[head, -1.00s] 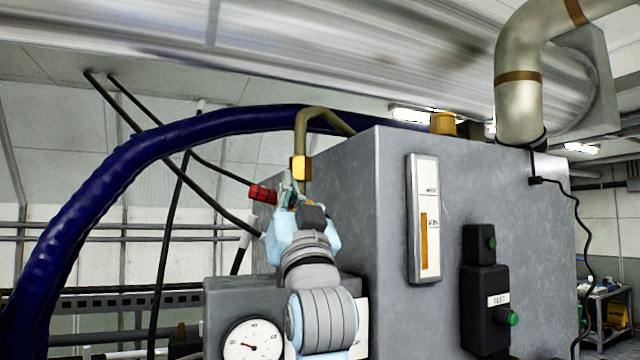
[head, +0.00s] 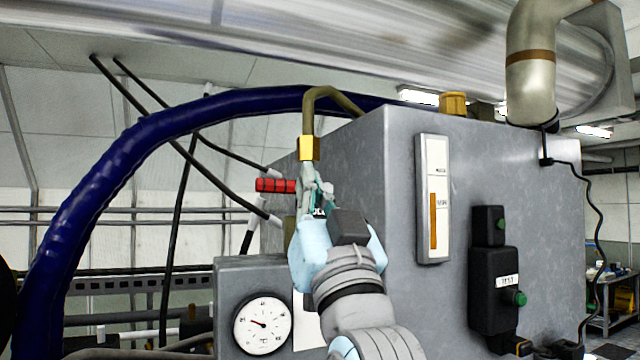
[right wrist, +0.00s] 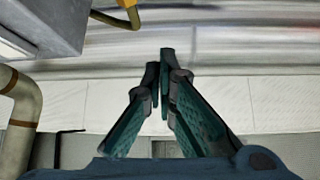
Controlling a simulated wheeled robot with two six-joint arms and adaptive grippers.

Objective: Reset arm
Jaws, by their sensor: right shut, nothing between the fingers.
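My right gripper (head: 316,188) is in the middle of the head view, in front of the left side of the large grey tank. Its fingers point up, close to a red valve handle (head: 275,185) and below a brass fitting (head: 309,148). In the right wrist view the teal fingers (right wrist: 163,75) meet at their tips, with nothing between them. The head view does not show clearly whether the fingers touch the pipe or handle behind them. My left gripper is not in view.
The grey tank (head: 400,140) carries a level gauge (head: 433,198) and a black switch box (head: 494,300). A round dial (head: 263,324) sits lower left. A thick blue hose (head: 75,225) arches across the left. A big pipe (head: 532,75) stands at upper right.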

